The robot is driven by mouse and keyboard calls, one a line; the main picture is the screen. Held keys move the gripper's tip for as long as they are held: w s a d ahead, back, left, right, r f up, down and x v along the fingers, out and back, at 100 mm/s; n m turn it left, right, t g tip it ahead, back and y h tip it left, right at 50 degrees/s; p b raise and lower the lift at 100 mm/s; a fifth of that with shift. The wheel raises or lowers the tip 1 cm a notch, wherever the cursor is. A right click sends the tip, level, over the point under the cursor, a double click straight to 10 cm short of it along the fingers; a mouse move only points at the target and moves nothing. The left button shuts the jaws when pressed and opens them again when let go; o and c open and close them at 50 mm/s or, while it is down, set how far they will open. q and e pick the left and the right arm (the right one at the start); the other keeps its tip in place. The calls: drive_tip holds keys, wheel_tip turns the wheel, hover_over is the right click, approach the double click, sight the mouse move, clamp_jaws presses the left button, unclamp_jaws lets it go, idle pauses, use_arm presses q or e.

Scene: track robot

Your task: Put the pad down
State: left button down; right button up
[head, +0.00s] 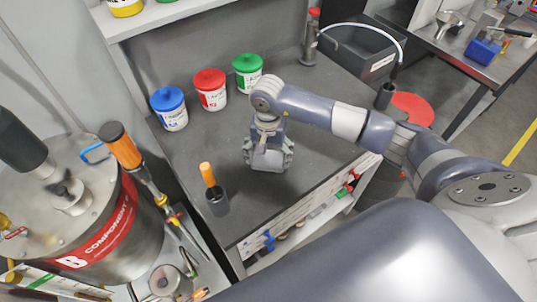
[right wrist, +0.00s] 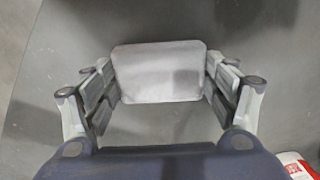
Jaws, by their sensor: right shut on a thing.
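The pad (right wrist: 158,70) is a light grey, rounded rectangular block in the right wrist view, between the fingers of my right gripper (right wrist: 160,82). The fingers touch it on its left and right sides. In the head view my right gripper (head: 267,160) points down over the dark grey worktop (head: 225,130). The pad is hidden under the gripper there. I cannot tell whether the pad touches the worktop. My left gripper is not in view.
Blue (head: 169,108), red (head: 210,89) and green (head: 247,72) lidded tubs stand along the back of the worktop. A steel tank (head: 105,215) is at left. The worktop around the gripper is clear.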

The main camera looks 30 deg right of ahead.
sight(268, 158)
drive_tip(key=o, duration=1.1)
drive_tip(key=shift+c, duration=0.2)
drive_tip(key=shift+o, duration=0.3)
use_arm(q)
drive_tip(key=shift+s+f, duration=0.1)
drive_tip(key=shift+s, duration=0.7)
use_arm(e)
drive_tip(key=shift+r+p, duration=0.15)
drive_tip(key=shift+p, duration=0.15)
drive_tip(key=shift+r, duration=0.2)
use_arm(q)
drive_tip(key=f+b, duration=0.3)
drive_tip(key=b, duration=0.1)
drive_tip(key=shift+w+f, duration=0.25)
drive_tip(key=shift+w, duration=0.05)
use_arm(e)
wheel_tip(268, 158, up, 12)
drive_tip(key=shift+f, duration=0.2)
